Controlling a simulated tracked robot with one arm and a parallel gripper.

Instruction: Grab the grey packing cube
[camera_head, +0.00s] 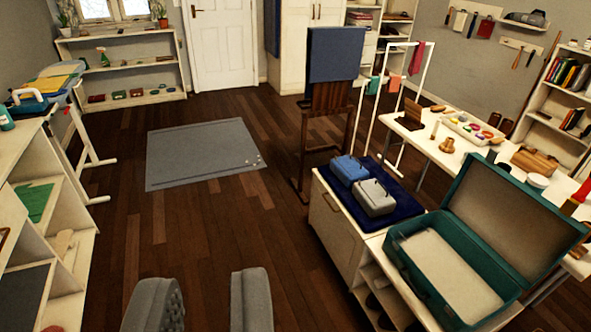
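The grey packing cube (374,198) lies on a dark blue mat (398,216) on top of a white cabinet, right of the picture's middle. A blue packing cube (349,169) lies just behind it to the left on the same mat. My gripper (208,302) shows at the bottom edge, its two grey fingers apart with nothing between them. It is to the left of the cabinet and nearer to the camera, well apart from the grey cube.
An open teal suitcase (408,268) stands right of the mat. A wooden stand with a blue panel (336,56) and a white rack (428,62) rise behind the cubes. White shelves (62,238) line the left. The wooden floor between is clear around a grey rug (200,154).

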